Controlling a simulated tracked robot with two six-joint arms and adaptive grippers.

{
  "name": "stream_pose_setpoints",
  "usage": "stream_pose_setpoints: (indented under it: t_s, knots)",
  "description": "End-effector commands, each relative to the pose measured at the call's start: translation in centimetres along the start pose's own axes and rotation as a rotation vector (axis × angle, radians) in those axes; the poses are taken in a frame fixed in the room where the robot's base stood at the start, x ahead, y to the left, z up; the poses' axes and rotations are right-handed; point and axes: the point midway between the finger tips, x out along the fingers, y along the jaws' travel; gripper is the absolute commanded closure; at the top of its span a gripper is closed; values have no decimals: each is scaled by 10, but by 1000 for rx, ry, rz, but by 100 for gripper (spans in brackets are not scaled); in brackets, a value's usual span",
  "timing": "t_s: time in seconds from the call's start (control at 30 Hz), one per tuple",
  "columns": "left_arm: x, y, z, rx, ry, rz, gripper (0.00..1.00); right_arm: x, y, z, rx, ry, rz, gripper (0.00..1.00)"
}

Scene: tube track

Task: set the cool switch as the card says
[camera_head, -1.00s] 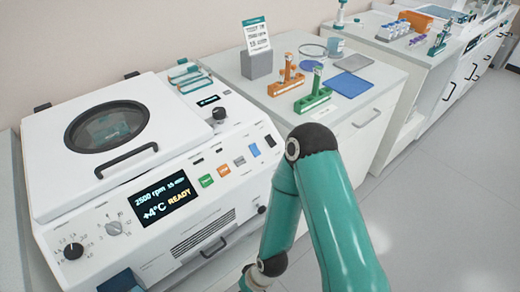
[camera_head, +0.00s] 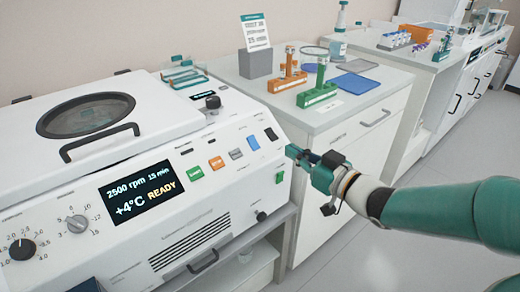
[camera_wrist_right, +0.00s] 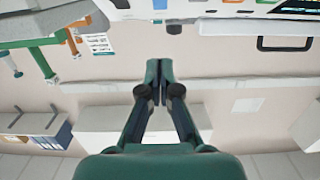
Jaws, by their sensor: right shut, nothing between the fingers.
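The white centrifuge (camera_head: 100,205) has a display (camera_head: 143,188) reading 2500 rpm, 15 min, +4°C, READY. Its sloped panel carries a green button (camera_head: 195,173), an orange one (camera_head: 216,163), a grey one (camera_head: 236,154), a blue switch (camera_head: 253,142) and a black switch (camera_head: 271,134). Their labels are too small to read, so I cannot tell which is the cool switch. The printed card (camera_head: 255,33) stands in a grey holder behind; its lines are blurred. My right gripper (camera_head: 291,151) is shut and empty, just right of the panel's right end; its closed fingers (camera_wrist_right: 159,72) show in the wrist view.
The closed lid has a black handle (camera_head: 98,143). Tube racks (camera_head: 317,94) and a blue mat (camera_head: 352,83) lie on the neighbouring bench. Floor is open at right.

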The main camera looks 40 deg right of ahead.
Motion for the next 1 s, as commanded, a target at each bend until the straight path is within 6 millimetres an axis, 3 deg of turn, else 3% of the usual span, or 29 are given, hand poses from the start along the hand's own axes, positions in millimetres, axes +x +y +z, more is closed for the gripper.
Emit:
stream_pose_setpoints:
  t_s: [0.47,0.67,1.0]
  knots:
    - [0,0,0,0,0,0,42,9,-1,-1,0,3,-3,100]
    - [2,-1,0,0,0,0,42,38,-2,0,0,1,-6,100]
    - [4,-1,0,0,0,0,42,106,-2,2,2,-1,-5,100]
